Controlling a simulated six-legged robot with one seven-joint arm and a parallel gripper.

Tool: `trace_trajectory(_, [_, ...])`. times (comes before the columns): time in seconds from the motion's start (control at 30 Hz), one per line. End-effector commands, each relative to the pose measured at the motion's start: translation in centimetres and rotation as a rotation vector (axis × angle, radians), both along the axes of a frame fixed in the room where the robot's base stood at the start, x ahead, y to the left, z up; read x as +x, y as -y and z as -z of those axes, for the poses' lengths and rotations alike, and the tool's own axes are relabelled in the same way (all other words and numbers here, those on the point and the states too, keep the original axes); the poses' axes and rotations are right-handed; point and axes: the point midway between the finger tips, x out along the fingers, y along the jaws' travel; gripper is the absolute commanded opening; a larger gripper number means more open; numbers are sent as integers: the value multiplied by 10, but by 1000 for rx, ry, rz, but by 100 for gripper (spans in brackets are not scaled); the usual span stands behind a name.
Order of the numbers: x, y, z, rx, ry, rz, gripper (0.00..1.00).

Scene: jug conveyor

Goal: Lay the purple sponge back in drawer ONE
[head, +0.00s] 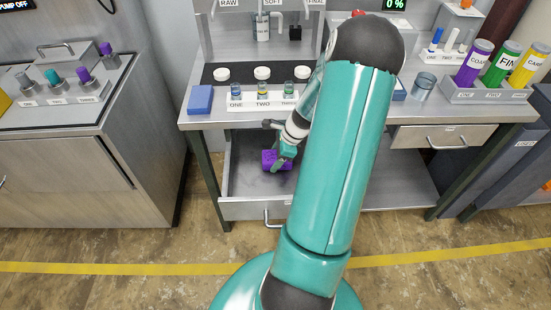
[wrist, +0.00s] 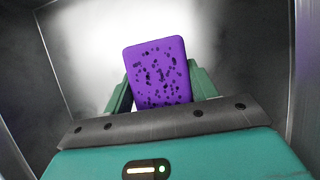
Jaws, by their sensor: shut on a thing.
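The purple sponge (head: 270,160) is a block with dark spots. It shows in the wrist view (wrist: 158,72) between the two green fingers of my gripper (wrist: 160,90). In the head view my gripper (head: 280,165) is shut on the sponge, inside the outline of an open drawer (head: 240,208) under the bench. The wrist view shows a grey metal floor and walls around the sponge. I cannot tell whether the sponge touches the drawer floor. I cannot read a number on this drawer, and my arm hides its right part.
Above, the bench holds a blue block (head: 201,99), small jars in a labelled rack (head: 262,105) and white discs. A shut drawer (head: 442,136) sits at right. Large coloured tubes stand in a rack (head: 487,96) at far right. The drawer's left side is clear.

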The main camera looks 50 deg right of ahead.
Motion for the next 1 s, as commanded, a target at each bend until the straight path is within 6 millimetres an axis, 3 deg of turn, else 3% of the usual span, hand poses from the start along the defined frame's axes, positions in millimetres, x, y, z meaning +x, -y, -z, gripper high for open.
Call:
trace_trajectory(0.37, [0, 0, 9, -1, 1, 0, 28])
trace_trajectory(0.4, [0, 0, 10, -1, 1, 0, 59])
trace_trajectory(0.5, [0, 0, 10, -1, 1, 0, 79])
trace_trajectory(0.83, [0, 0, 7, -2, 1, 0, 79])
trace_trajectory(1.0, [-5, 6, -9, -5, 0, 1, 79])
